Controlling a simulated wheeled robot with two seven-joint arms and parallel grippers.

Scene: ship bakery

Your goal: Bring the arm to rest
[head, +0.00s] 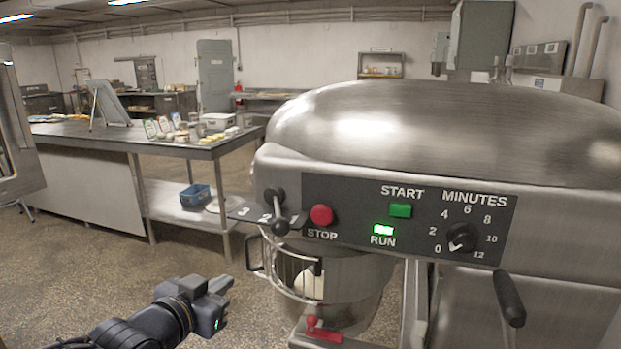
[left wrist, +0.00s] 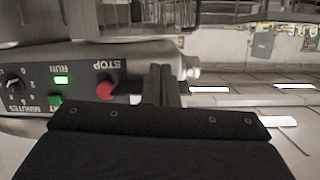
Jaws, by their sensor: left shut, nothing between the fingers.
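My left gripper (head: 222,287) is at the lower left of the head view, shut and empty. It is in free air in front of and to the left of the large steel mixer (head: 400,120), apart from it in the picture. In the left wrist view its dark fingers (left wrist: 163,84) show close together, with the mixer's control panel (left wrist: 70,85) upside down behind them. My right gripper is not in view.
The panel has a red STOP button (head: 321,215), a green START button (head: 400,210), a lit RUN lamp (head: 383,229) and a minutes dial (head: 462,237). The mixer bowl (head: 365,295) holds something pale behind a wire guard. A worktable (head: 100,134) stands behind left. Floor between is clear.

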